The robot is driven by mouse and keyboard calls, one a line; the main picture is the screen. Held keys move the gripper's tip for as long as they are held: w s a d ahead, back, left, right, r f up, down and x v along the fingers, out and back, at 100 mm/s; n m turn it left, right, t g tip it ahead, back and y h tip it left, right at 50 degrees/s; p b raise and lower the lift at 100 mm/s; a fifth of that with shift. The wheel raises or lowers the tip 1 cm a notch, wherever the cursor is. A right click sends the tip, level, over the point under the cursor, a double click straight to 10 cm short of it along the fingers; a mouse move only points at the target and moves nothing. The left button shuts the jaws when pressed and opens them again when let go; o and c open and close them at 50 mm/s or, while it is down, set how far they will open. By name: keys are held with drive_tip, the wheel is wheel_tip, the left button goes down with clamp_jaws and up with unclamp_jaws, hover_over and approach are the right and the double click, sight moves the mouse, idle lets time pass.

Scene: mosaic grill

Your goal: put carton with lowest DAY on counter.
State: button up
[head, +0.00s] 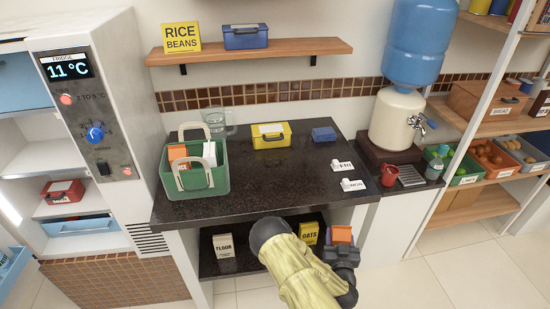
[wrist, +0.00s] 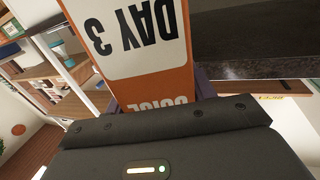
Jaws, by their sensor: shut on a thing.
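My gripper (head: 341,247) is shut on an orange and white carton (wrist: 135,50). In the wrist view its white panel reads "DAY 3" upside down, with "JUICE" partly cut off below. In the head view only a small orange part of the held carton (head: 341,235) shows, in front of the counter's front edge. The dark speckled counter (head: 265,190) lies behind my gripper. A green basket (head: 195,190) stands at its left end. An orange carton (head: 177,153) and a white carton (head: 210,152) show inside; I cannot read their days.
A yellow box (head: 271,136), a blue box (head: 324,134), a glass pitcher (head: 218,122) and cards reading FRI (head: 343,166) and MON (head: 352,185) are on the counter. A water dispenser (head: 398,120) stands right. The counter's front middle is clear.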

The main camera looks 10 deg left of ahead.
drive_tip(key=shift+d, duration=0.2)
drive_tip(key=shift+r, duration=0.15)
